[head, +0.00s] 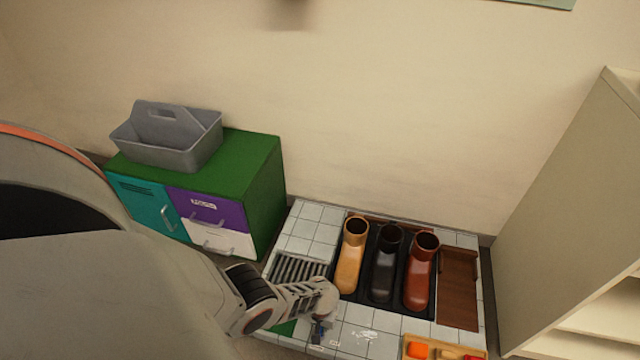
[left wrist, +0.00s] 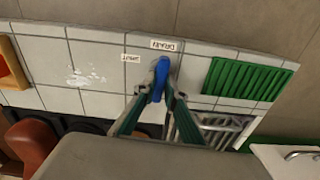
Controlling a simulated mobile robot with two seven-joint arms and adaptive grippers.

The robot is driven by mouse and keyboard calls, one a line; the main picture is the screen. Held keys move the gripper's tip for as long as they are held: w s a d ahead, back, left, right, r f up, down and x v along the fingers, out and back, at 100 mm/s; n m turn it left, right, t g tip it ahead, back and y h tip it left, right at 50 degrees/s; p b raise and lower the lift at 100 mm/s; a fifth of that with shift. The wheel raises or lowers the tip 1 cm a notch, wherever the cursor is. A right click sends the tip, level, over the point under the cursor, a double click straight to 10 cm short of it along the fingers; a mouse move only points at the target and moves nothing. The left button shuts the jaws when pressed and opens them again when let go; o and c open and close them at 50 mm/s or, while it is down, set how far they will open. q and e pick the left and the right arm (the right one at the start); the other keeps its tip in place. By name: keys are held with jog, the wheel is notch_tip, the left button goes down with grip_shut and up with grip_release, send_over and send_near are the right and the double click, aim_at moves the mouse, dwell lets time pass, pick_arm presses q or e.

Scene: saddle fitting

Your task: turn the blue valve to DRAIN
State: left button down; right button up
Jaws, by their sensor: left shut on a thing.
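The blue valve handle (left wrist: 160,76) shows in the left wrist view on the white tiled top. It points up in that picture, tilted slightly right, toward a small label (left wrist: 166,45) that seems to read DRAIN. A second small label (left wrist: 131,58), perhaps SHUT, lies to the left of the handle. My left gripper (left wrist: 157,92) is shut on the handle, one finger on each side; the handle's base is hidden. My right gripper is not in view.
Grey slats (head: 298,269) and three boots, tan (head: 350,262), black (head: 383,268) and red (head: 420,275), stand close by on the tiles (head: 322,214). A green ribbed mat (left wrist: 248,80) lies right of the valve in the wrist view. An orange-framed tray (head: 418,349) is at the near right.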

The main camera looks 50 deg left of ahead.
pick_arm(q)
jog(key=shift+s+n, duration=0.15)
jog(key=shift+n, duration=0.35)
jog(key=c, duration=2.1)
grip_release()
jog(key=shift+w+r, duration=0.15)
jog(key=shift+w, duration=0.05)
jog(key=shift+r, duration=0.35)
jog(key=shift+s+r, duration=0.15)
jog(key=shift+r, duration=5.35)
